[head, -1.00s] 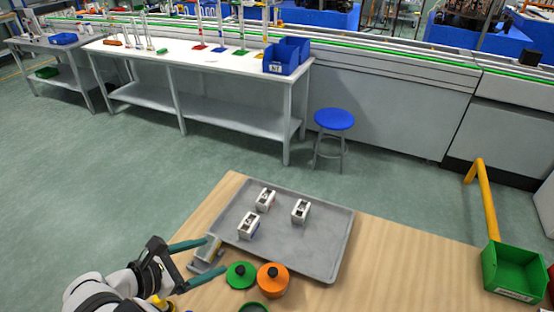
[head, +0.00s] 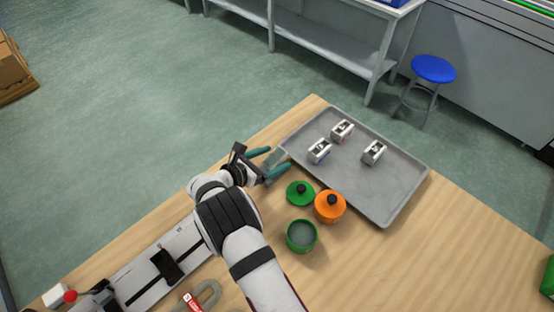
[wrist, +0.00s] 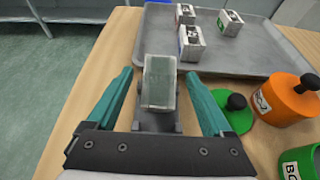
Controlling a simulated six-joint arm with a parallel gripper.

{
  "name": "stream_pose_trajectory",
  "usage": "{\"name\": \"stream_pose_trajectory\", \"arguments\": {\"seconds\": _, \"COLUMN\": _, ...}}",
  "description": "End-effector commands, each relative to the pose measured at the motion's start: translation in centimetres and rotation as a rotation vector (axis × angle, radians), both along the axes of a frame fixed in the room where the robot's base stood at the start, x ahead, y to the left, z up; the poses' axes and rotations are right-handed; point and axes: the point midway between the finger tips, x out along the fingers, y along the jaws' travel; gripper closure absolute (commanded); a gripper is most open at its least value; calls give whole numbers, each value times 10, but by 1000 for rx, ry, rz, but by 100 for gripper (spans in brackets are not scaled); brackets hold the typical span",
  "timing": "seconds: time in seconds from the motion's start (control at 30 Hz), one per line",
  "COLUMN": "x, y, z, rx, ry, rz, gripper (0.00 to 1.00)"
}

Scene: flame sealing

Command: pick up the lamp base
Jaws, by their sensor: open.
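A small grey block (wrist: 160,82) with a flat, pale greenish face stands on a dark foot at the near left edge of the tray. It may be the lamp base; I see no label that settles this. In the head view the block (head: 275,157) is partly hidden by my gripper (head: 279,160). In the wrist view my gripper (wrist: 160,75) is open, with one teal finger on each side of the block. Gaps show between the block and both fingers.
A grey tray (head: 383,205) holds several white blocks (head: 373,152). Right of my gripper are a green lid (head: 300,193) with a black knob, an orange lidded pot (head: 329,207) and an open green pot (head: 301,237). A red-labelled metal loop (head: 205,297) lies near the front.

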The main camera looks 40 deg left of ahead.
Motion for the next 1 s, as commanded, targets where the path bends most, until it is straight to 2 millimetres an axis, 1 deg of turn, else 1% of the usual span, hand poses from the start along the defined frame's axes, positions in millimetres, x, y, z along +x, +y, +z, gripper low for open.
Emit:
{"name": "stream_pose_trajectory", "arguments": {"seconds": 0.03, "x": 4, "y": 0, "z": -1, "rx": 1, "ry": 0, "rz": -1, "gripper": 15}}
{"name": "stream_pose_trajectory", "arguments": {"seconds": 0.17, "x": 4, "y": 0, "z": -1, "rx": 1, "ry": -1, "rz": 1, "gripper": 15}}
{"name": "stream_pose_trajectory", "arguments": {"seconds": 0.2, "x": 4, "y": 0, "z": -1, "rx": 1, "ry": -1, "rz": 1, "gripper": 17}}
{"name": "stream_pose_trajectory", "arguments": {"seconds": 0.37, "x": 4, "y": 0, "z": -1, "rx": 1, "ry": 0, "rz": 1, "gripper": 46}}
{"name": "stream_pose_trajectory", "arguments": {"seconds": 0.4, "x": 4, "y": 0, "z": -1, "rx": 1, "ry": 0, "rz": 1, "gripper": 53}}
{"name": "stream_pose_trajectory", "arguments": {"seconds": 0.47, "x": 4, "y": 0, "z": -1, "rx": 1, "ry": 0, "rz": 0, "gripper": 64}}
{"name": "stream_pose_trajectory", "arguments": {"seconds": 0.6, "x": 3, "y": 0, "z": -1, "rx": 1, "ry": 0, "rz": 0, "gripper": 89}}
{"name": "stream_pose_trajectory", "arguments": {"seconds": 0.67, "x": 4, "y": 0, "z": -1, "rx": 1, "ry": 0, "rz": 0, "gripper": 100}}
{"name": "stream_pose_trajectory", "arguments": {"seconds": 0.9, "x": 3, "y": 0, "z": -1, "rx": 1, "ry": -1, "rz": 1, "gripper": 100}}
{"name": "stream_pose_trajectory", "arguments": {"seconds": 1.0, "x": 3, "y": 0, "z": 4, "rx": 1, "ry": -1, "rz": 0, "gripper": 100}}
